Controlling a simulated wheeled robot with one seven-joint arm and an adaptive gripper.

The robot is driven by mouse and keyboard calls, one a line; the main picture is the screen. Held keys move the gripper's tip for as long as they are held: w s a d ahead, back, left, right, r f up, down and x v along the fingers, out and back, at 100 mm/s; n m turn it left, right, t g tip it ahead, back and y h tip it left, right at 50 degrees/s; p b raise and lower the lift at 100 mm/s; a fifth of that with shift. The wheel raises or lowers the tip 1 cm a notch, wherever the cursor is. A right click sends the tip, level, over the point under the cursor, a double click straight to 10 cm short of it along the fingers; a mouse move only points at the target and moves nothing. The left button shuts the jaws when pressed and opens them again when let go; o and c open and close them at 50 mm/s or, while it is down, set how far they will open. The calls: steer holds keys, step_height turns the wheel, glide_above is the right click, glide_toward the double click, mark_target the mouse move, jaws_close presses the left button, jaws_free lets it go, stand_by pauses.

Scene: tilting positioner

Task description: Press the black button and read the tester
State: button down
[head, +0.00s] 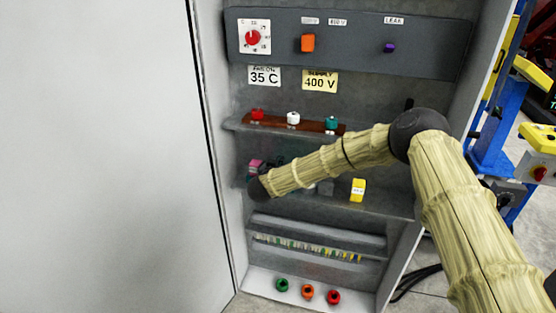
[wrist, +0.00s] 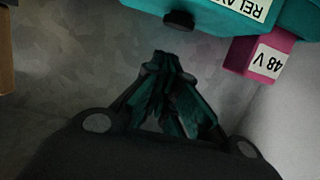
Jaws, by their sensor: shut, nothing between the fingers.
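My gripper (wrist: 168,62) is shut and empty in the wrist view, its fingertips together. Just beyond and slightly right of them is a round black button (wrist: 180,20) on the edge of a teal box (wrist: 222,18) with a label beginning "RELAY". The fingertips look apart from the button, with a small gap between. In the head view my arm reaches across the cabinet to the left end of the middle shelf, and its dark end (head: 259,190) hides the fingers and most of that spot. I cannot make out any reading of the tester.
A magenta block (wrist: 263,56) marked "48 V" sits beside the teal box. In the head view a yellow block (head: 357,190) stands on the middle shelf. The upper shelf holds red, white and teal knobs (head: 292,118). The cabinet door (head: 110,150) stands at left.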

steer(key=shift+f+p, duration=0.4)
steer(key=shift+f, duration=0.65)
